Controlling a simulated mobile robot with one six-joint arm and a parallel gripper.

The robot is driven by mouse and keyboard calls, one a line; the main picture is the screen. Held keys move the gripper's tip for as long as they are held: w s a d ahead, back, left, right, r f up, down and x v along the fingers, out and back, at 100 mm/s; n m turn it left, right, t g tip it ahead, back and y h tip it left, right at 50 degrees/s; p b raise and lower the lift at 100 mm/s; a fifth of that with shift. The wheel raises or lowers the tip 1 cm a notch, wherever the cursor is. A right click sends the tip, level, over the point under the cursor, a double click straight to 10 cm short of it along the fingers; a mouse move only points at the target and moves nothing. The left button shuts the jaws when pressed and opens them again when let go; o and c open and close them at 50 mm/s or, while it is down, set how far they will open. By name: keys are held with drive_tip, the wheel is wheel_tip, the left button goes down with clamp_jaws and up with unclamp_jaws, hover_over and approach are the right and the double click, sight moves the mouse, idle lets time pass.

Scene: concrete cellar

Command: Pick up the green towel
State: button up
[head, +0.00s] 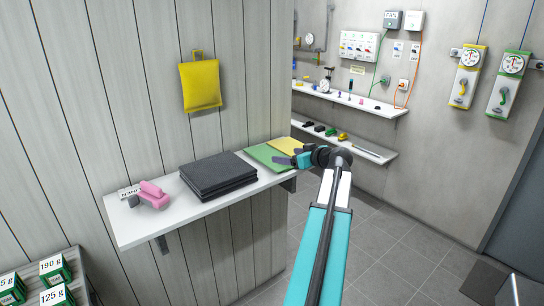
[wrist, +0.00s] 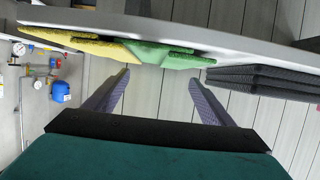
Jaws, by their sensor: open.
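The green towel (head: 268,157) lies folded flat on the white wall shelf, between a stack of black folded cloths and a yellow towel (head: 288,146). In the wrist view, the green towel (wrist: 168,56) shows edge-on along the shelf, just beyond the fingertips. My gripper (head: 277,153) is at the shelf's right end, by the near edge of the green towel. In the wrist view, my gripper (wrist: 160,77) has its two fingers spread apart, with nothing between them. I cannot tell whether a finger touches the towel.
The black stack (head: 218,177) sits left of the green towel, and a pink tool (head: 151,194) lies farther left on the shelf (head: 168,215). A yellow pouch (head: 200,84) hangs on the panelled wall above. Boxes (head: 54,268) stand lower left. Tiled floor is open at right.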

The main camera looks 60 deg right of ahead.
sight(271, 153)
drive_tip(key=shift+p+x, duration=0.35)
drive_tip(key=shift+x, duration=1.6)
drive_tip(key=shift+w+d+f+p, duration=0.1)
drive_tip(key=shift+w+d+p, duration=0.1)
drive_tip(key=shift+w+p, duration=0.3)
drive_tip(key=p+x, duration=0.1)
drive_tip(key=x, duration=0.2)
drive_tip(key=shift+w+d+f, duration=0.1)
drive_tip(key=shift+w+f, duration=0.15)
drive_tip(key=shift+w, duration=0.25)
drive_tip(key=shift+c, duration=0.3)
drive_tip(key=c, duration=1.2)
drive_tip(key=shift+o, duration=0.2)
drive_tip(key=shift+r, duration=0.1)
